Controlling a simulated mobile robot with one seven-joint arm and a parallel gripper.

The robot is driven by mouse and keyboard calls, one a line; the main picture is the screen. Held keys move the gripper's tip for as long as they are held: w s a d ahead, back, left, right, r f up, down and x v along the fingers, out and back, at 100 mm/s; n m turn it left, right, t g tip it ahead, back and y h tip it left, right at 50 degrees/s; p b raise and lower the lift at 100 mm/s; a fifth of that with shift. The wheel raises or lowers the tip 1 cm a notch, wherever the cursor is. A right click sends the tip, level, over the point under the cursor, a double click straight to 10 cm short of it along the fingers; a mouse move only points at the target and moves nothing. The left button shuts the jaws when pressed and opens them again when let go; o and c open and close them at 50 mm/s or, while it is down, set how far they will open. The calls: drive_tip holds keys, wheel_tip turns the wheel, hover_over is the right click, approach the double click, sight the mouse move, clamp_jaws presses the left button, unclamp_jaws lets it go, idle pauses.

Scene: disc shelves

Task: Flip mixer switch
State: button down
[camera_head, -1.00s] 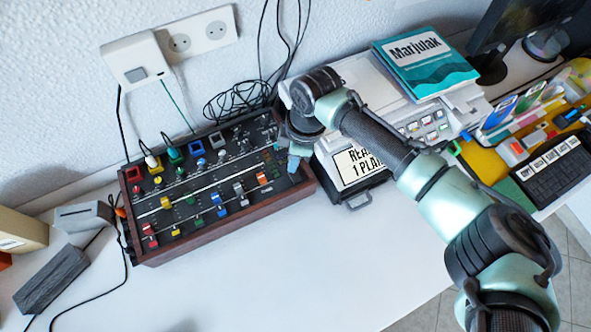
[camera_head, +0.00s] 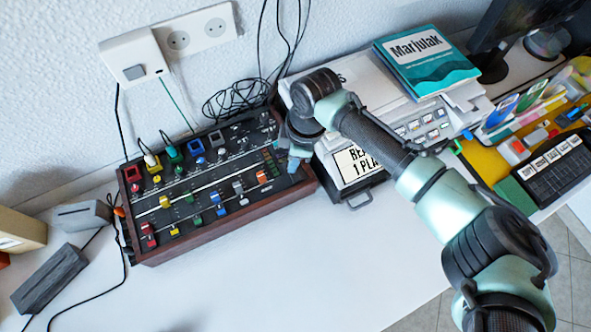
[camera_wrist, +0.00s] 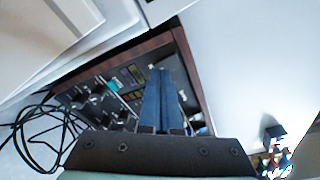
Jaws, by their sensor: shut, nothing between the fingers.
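The mixer (camera_head: 190,205) is a black panel in a brown wooden case, with coloured knobs, plugs and sliders, on the white desk. My gripper (camera_head: 293,164) is at the mixer's right end, over the panel near the wooden side. In the wrist view the two blue fingers (camera_wrist: 160,75) are together and empty, pointing over the mixer panel (camera_wrist: 118,85) close to its wooden edge (camera_wrist: 190,70). The fingers hide part of the panel. I cannot make out the switch itself, nor whether the fingertips touch the panel.
A machine with a text display (camera_head: 358,163) and a teal book (camera_head: 425,60) on top stands right of the mixer. Black cables (camera_head: 240,97) lie behind it. A dark grey block (camera_head: 50,280) lies at left. The desk front (camera_head: 270,270) is clear.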

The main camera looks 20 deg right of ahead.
drive_tip(key=shift+f, duration=0.45)
drive_tip(key=shift+s, duration=0.1)
wheel_tip(320, 180, up, 7)
drive_tip(key=p, duration=0.6)
idle(0.7)
